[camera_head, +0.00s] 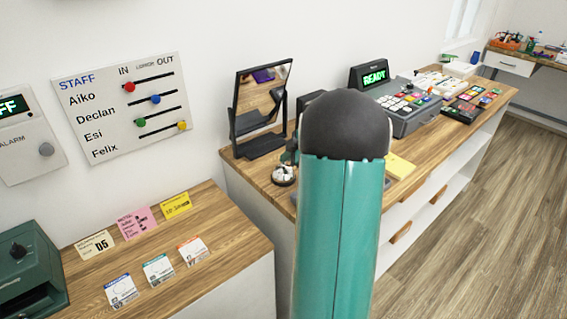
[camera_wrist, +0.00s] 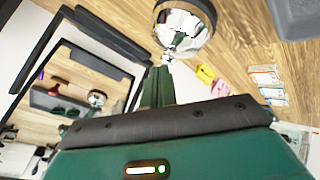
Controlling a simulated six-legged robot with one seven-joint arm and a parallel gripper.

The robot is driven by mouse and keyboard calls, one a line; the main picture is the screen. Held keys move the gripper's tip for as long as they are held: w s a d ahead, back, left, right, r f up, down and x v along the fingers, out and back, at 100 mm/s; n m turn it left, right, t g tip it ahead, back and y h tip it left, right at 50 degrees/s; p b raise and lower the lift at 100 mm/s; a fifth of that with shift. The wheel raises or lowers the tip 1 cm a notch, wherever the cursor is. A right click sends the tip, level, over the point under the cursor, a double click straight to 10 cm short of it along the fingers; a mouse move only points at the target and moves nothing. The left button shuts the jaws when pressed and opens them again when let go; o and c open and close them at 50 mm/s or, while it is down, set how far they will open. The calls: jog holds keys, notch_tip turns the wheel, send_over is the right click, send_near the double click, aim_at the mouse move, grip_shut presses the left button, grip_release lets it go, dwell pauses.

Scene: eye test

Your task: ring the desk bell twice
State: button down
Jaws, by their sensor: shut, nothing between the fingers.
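The desk bell (camera_head: 283,175) is a small shiny dome on a dark base, on the wooden counter in front of the mirror. In the wrist view the silver bell (camera_wrist: 188,22) is at the top centre. My gripper (camera_wrist: 161,70) is shut and empty, its green fingers pointing toward the bell. The fingertips appear just short of the bell's top in that view; whether they touch it I cannot tell. In the head view my teal arm hides most of the gripper and part of the counter right of the bell.
A black-framed mirror (camera_head: 258,98) stands close behind the bell; it also fills the left of the wrist view (camera_wrist: 66,85). A cash register (camera_head: 405,107) reading READY stands farther right. Cards (camera_head: 159,268) lie on the lower left counter, beside a green machine (camera_head: 30,262).

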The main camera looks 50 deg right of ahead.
jog(key=shift+r, duration=0.7)
jog(key=shift+r, duration=2.5)
jog(key=w+a+r+m+t+h, duration=0.2)
jog(key=a+r+m+h, duration=0.1)
jog(key=a+r, duration=0.5)
jog(key=w+a+r+m+t+h, duration=0.2)
jog(key=a+r+m+h, duration=0.15)
jog(key=a+r, duration=0.4)
jog(key=s+a+f+m+g+y, duration=0.1)
jog(key=s+a+f, duration=0.4)
jog(key=s+a, duration=0.7)
jog(key=s+a+f+m+g+y, duration=0.2)
jog(key=s+a+f+g+y, duration=0.2)
jog(key=s+a, duration=0.7)
jog(key=a+f+g, duration=0.2)
jog(key=a, duration=0.1)
jog(key=shift+s+a+g+y, duration=0.3)
jog(key=shift+s+y, duration=0.05)
jog(key=shift+s, duration=0.05)
jog(key=shift+m, duration=0.25)
